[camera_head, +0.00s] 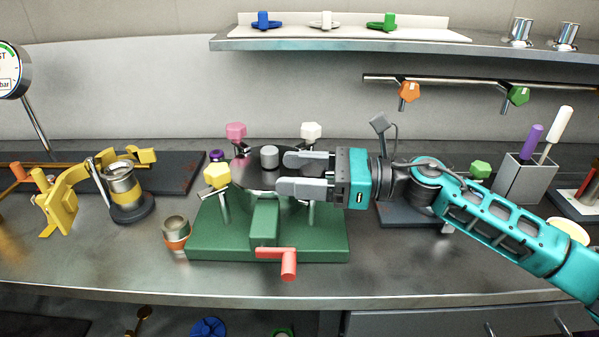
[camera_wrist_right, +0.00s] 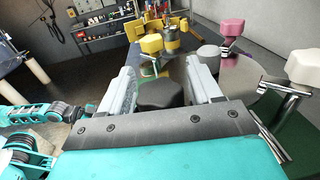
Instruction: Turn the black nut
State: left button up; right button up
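The black nut (camera_wrist_right: 160,95) has a dark, faceted top and sits between the two fingers of my right gripper (camera_wrist_right: 163,82) in the right wrist view. The fingers stand apart on either side of it; whether they touch it is hard to tell. In the head view my right gripper (camera_head: 281,173) reaches in from the right over the green base (camera_head: 215,243), hiding the nut. A metal post (camera_head: 311,213) shows just below the gripper.
Around the grey lid (camera_head: 269,157) stand a pink nut (camera_head: 236,131), a white nut (camera_head: 311,131) and a yellow nut (camera_head: 217,175) on posts. A red handle (camera_head: 288,264) sticks out in front. A small metal cup (camera_head: 175,229) stands left of the base. The front counter is clear.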

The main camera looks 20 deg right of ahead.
dwell(0.4)
pick_arm(q)
jog(key=p, duration=0.1)
jog(key=s+a+r+p, duration=0.1)
jog(key=p, duration=0.1)
jog(key=shift+a+r+y, duration=0.1)
jog(key=shift+a+y, duration=0.2)
pick_arm(e)
notch_tip(320, 180, up, 20)
pick_arm(q)
jog(key=shift+w, duration=0.1)
pick_arm(e)
jog(key=shift+f, duration=0.1)
